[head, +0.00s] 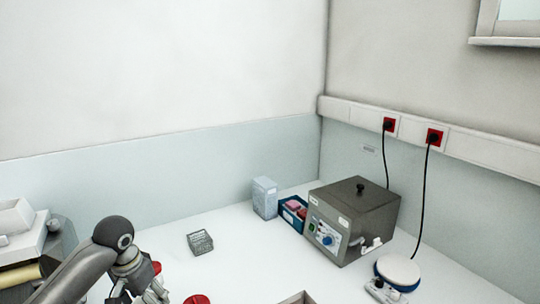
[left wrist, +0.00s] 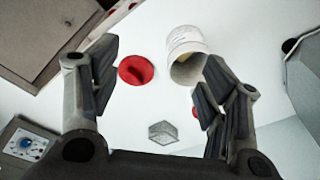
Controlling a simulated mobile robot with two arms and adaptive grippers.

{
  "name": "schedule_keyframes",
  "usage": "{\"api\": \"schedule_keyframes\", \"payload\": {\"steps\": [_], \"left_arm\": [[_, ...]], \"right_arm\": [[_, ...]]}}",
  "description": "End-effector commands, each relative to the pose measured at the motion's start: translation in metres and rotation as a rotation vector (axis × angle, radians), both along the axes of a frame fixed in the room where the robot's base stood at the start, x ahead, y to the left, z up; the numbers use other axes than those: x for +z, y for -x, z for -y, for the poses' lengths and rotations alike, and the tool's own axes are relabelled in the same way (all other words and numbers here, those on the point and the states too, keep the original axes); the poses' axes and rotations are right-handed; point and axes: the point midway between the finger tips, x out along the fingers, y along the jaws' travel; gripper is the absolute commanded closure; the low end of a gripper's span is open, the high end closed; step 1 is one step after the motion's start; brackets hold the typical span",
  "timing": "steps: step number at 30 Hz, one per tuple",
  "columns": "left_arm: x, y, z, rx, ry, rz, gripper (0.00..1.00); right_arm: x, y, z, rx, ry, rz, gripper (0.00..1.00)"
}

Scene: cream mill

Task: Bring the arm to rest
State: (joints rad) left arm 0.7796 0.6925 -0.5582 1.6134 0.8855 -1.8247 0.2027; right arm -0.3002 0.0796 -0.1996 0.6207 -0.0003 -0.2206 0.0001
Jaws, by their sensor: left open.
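My left arm comes in at the lower left of the head view, with its wrist low over the white worktop. In the left wrist view my left gripper (left wrist: 158,88) is open, its two dark fingers wide apart with nothing held between them. A round red dish (left wrist: 136,70) and a white tub (left wrist: 186,48) with its open mouth showing appear beyond the fingers. The tub appears close to the right finger; I cannot tell whether they touch. The red dish also shows at the bottom of the head view (head: 197,299). My right gripper is not in view.
A small wire rack (head: 200,242) stands on the worktop. A grey heater box (head: 355,215), a blue box with red items (head: 291,216), a pale carton (head: 264,198) and a round white-topped device (head: 398,270) stand right. White trays (head: 15,217) are left.

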Motion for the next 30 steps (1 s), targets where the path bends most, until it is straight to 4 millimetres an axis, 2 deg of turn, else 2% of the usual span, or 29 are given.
{"api": "schedule_keyframes", "payload": {"steps": [1,6,9,15,22,30], "left_arm": [[-0.020,0.011,0.016,-0.033,0.007,-0.003,0.31],[-0.068,0.045,0.058,-0.110,0.026,0.021,0.31],[-0.090,0.069,0.080,-0.139,0.045,0.037,0.31],[-0.122,0.120,0.113,-0.158,0.086,0.077,0.31],[-0.139,0.182,0.131,-0.112,0.119,0.119,0.31],[-0.141,0.245,0.123,-0.010,0.101,0.151,0.31]], "right_arm": [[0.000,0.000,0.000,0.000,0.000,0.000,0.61],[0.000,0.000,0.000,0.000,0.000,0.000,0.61],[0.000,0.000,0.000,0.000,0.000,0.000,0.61],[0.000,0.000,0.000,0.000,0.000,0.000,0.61],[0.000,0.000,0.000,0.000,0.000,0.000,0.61],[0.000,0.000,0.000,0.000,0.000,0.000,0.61]]}}
